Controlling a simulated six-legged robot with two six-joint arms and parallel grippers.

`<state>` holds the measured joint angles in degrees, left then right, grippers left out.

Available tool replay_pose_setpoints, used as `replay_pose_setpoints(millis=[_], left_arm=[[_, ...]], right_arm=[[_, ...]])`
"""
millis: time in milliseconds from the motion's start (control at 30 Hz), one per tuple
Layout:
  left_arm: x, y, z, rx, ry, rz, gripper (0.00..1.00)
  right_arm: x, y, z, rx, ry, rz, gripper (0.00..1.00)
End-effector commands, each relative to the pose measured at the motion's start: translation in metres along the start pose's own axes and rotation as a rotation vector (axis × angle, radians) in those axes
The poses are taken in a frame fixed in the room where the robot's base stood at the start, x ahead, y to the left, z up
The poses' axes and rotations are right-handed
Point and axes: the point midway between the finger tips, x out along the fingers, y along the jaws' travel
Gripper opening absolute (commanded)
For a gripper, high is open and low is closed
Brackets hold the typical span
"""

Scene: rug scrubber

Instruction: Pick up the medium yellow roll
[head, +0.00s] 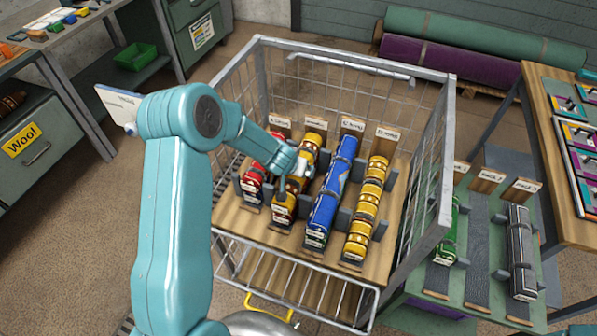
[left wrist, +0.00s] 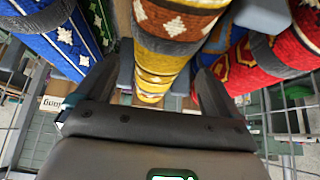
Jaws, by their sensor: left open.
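A yellow patterned roll (head: 285,210) lies in the second slot from the left on the wooden rack in the wire cart. Another yellow roll (head: 365,207) lies in the fourth slot; the tags are too small to tell which is medium. My left gripper (head: 288,182) is at the second-slot roll and hides part of it. In the left wrist view, this yellow roll (left wrist: 158,68) runs between the two open fingers of my left gripper (left wrist: 152,84). I cannot tell whether they touch it. My right gripper is not in view.
A red roll (head: 252,186) lies left of the second-slot roll, and a blue roll (head: 328,200) lies right of it, both close. Grey holders stand between rolls. The cart's wire walls (head: 432,150) surround the rack. A green rack (head: 480,250) with green and grey rolls stands at right.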

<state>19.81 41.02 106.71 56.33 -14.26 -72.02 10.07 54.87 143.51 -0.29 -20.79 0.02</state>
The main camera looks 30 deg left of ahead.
Motion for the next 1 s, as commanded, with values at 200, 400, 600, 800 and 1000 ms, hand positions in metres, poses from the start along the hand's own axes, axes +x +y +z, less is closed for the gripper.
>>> replay_pose_setpoints(millis=[200,400,600,800,1000], left_arm=[[0.037,0.001,-0.001,0.000,-0.002,0.001,0.96],[0.047,0.001,-0.003,-0.001,-0.001,0.000,0.96],[0.047,0.001,-0.002,-0.001,-0.001,0.000,0.76],[0.047,0.001,-0.003,-0.001,0.000,0.000,0.33],[0.046,0.001,-0.003,0.000,-0.001,0.000,0.33]], right_arm=[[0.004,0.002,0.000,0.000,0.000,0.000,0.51],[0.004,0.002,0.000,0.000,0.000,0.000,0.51],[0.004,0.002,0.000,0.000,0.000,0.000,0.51],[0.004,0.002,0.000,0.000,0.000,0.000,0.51],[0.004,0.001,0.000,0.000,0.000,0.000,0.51]])
